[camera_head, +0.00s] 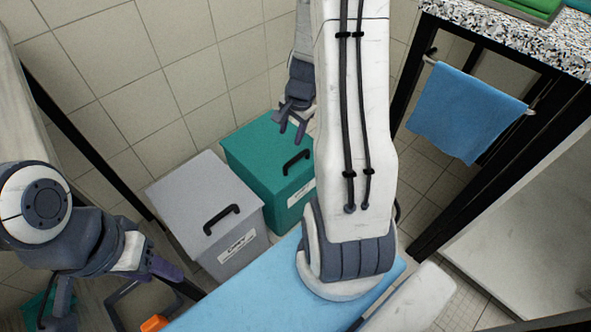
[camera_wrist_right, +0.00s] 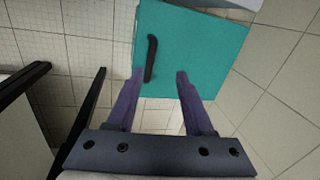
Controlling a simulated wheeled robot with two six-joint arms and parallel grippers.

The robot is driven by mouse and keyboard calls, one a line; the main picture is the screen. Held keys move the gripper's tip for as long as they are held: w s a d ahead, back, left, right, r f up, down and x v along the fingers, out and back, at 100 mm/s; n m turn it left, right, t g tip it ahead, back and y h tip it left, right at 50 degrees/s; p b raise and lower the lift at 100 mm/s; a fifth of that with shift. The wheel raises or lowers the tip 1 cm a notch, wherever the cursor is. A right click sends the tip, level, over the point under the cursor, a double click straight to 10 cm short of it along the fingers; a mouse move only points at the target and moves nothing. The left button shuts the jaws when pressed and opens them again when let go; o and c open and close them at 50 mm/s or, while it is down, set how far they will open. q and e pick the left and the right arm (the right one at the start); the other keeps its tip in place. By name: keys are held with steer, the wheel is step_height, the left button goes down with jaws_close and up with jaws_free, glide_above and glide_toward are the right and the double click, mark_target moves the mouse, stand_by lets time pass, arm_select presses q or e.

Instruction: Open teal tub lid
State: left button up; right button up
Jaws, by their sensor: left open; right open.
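The teal tub (camera_head: 264,171) stands on the tiled floor against the wall, with its lid closed and a black handle (camera_head: 296,161) on top. My right gripper (camera_head: 292,131) is open and empty above the lid. My right arm hides the tub's right side in the head view. In the right wrist view the teal lid (camera_wrist_right: 190,50) fills the upper middle, and its handle (camera_wrist_right: 151,58) lies just beyond the left fingertip, apart from the fingers. My left gripper (camera_head: 120,296) is open and empty at the lower left, far from the tub.
A grey tub (camera_head: 190,185) with a black handle stands left of the teal one. A blue surface (camera_head: 240,304) lies in front. A blue towel (camera_head: 466,114) hangs on a rail under the speckled counter (camera_head: 500,30) at right. An orange item (camera_head: 154,323) shows at the bottom.

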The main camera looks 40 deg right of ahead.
steer(key=m+b, duration=0.1)
glide_toward(296, 158)
steer(key=f+b, duration=0.2)
steer(key=w+f+b, duration=0.1)
steer(key=f+b, duration=0.1)
steer(key=f, duration=0.1)
steer(key=f+b, duration=0.1)
steer(key=f, duration=0.2)
steer(key=shift+w+a+f+b, duration=0.15)
steer(key=shift+w+a+b, duration=0.05)
steer(key=shift+w+b, duration=0.2)
arm_select(q)
step_height(296, 158, down, 8)
arm_select(e)
steer(key=shift+s, duration=0.1)
jaws_close()
stand_by(0.4)
